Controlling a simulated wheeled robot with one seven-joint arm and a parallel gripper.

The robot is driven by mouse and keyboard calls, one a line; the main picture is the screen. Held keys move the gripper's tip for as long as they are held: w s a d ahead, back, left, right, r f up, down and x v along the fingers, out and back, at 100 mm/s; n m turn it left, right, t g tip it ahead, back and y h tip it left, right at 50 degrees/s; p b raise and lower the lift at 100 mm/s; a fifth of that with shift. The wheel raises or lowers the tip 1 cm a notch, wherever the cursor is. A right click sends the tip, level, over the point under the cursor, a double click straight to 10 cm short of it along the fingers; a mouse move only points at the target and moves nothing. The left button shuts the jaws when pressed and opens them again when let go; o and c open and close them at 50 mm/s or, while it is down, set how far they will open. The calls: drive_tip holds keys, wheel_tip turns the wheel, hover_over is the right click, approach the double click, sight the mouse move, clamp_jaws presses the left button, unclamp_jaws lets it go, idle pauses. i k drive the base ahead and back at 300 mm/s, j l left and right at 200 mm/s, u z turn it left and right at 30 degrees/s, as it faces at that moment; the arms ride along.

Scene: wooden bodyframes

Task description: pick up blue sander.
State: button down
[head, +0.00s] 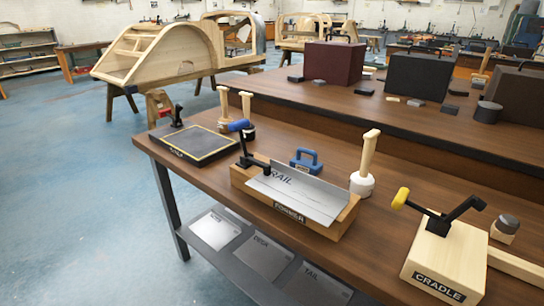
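The blue sander (304,167) looks like a small blue block with a looped handle on top. It sits on the brown workbench (205,165), just behind the wooden box holding a metal sheet marked "RAIL" (297,195). The box and sheet stand in front of it, and its lower front edge is close to the sheet's back edge. Whether they touch I cannot tell. My gripper is not in view.
A white-headed mallet (363,170) stands right of the sander. A black clamp rises from the box at left. A dark tray (195,144) and more mallets stand further left. A "CRADLE" block (445,260) with a yellow-handled clamp sits front right.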

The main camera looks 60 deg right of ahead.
sight(313, 168)
drive_tip(key=z, duration=2.1)
